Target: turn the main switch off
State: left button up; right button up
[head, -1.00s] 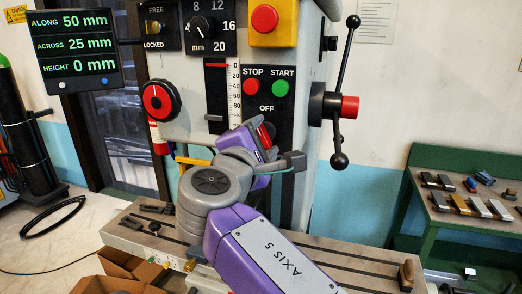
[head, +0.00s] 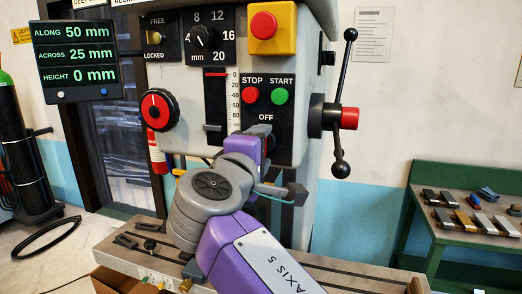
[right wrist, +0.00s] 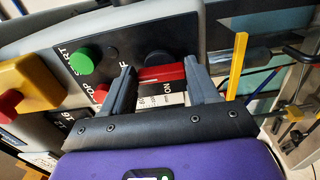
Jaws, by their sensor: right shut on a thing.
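The main switch has a red handle (right wrist: 160,73) on a dark round hub, in the right wrist view. My right gripper (right wrist: 160,82) is shut on this handle, with one grey finger at each end of the red bar. OFF and ON marks are printed beside the switch, but I cannot tell which one the handle points to. In the head view my right gripper (head: 258,140) is at the black panel just below the OFF mark (head: 266,117) and hides the switch. My left gripper is not in view.
Above the switch are the red STOP button (head: 251,95), the green START button (head: 280,96) and a yellow box with a red button (head: 263,25). A lever with a red hub (head: 349,118) stands at the right. The slotted machine table (head: 340,277) lies below.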

jog(key=o, duration=1.1)
jog(key=shift+c, duration=0.2)
jog(key=v, duration=0.7)
jog(key=shift+s+b, duration=0.25)
jog(key=shift+b, duration=0.05)
jog(key=shift+a, duration=0.1)
